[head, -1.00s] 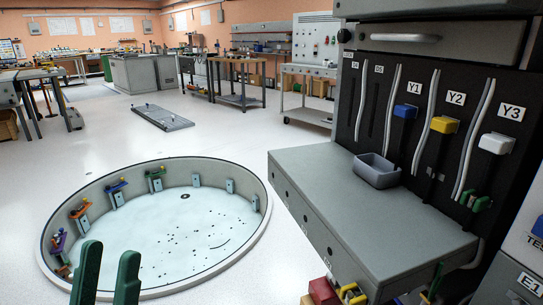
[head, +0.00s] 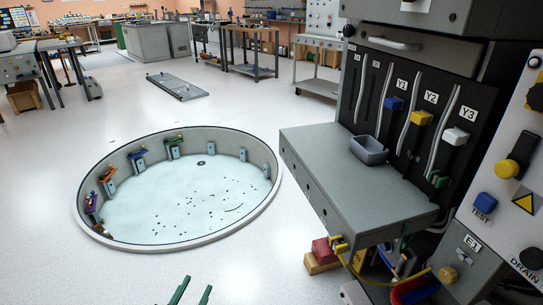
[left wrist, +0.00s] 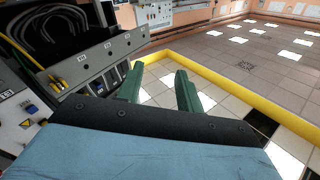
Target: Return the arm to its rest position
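My left gripper (head: 192,293) shows only as two green fingertips at the bottom edge of the head view. The fingers stand apart with nothing between them. In the left wrist view, the same green fingers (left wrist: 161,88) are apart and empty, with tiled floor beyond the gap. The rest of the left arm is out of the head view. My right gripper is in neither view.
A round sunken pit (head: 278,190) with a raised rim lies in the floor left of centre. A grey console (head: 360,185) with a small grey bin (head: 369,151) stands at right. A control panel (head: 505,185) fills the right edge. White floor (head: 60,260) is clear at left.

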